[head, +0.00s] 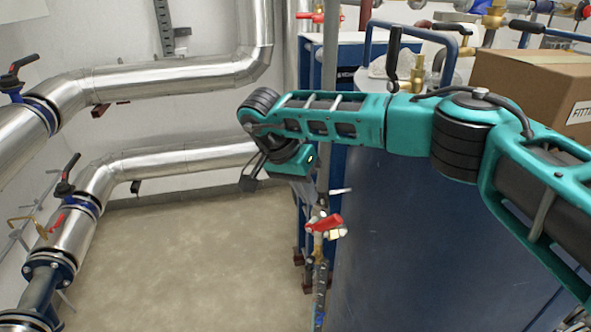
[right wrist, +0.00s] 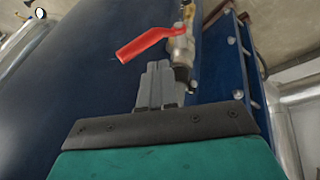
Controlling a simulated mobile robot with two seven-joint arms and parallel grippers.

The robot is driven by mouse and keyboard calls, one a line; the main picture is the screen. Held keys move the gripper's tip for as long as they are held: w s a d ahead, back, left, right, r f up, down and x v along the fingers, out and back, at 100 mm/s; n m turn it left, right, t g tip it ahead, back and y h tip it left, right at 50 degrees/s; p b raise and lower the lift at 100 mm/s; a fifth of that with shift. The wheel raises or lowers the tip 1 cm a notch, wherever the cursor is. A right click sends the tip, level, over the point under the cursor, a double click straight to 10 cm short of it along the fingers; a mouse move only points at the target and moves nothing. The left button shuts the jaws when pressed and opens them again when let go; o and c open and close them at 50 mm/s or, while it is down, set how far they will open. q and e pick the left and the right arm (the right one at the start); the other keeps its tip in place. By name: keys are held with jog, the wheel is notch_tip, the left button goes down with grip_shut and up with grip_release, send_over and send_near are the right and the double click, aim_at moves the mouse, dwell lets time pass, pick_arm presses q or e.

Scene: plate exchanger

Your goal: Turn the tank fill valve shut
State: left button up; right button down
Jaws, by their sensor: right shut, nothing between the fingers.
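A valve with a red lever (head: 325,224) sits on a thin vertical pipe beside the large dark blue tank (head: 400,235). No label on it is readable. In the right wrist view its red lever (right wrist: 150,43) points left and slightly down from the metal valve body (right wrist: 181,48), crosswise to it in the picture. My right gripper (right wrist: 158,72) is shut and empty, its fingertips close below the lever; I cannot tell whether they touch it. In the head view the right gripper (head: 312,194) hangs just above the valve, partly hidden by my wrist. My left gripper is not in view.
Large silver pipes (head: 165,78) with dark-handled valves run along the left wall. A cardboard box (head: 535,85) and blue pipe frame stand at the upper right. A blue flanged plate (right wrist: 232,65) stands right of the valve. The floor (head: 190,250) at left centre is clear.

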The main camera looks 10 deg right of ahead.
aim_at(317, 223)
jog(key=shift+s+d+f, duration=0.9)
jog(key=shift+f, duration=0.15)
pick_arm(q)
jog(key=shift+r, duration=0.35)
pick_arm(e)
jog(key=shift+f, duration=0.1)
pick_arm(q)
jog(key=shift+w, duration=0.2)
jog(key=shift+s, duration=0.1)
pick_arm(e)
jog(key=shift+f, duration=0.1)
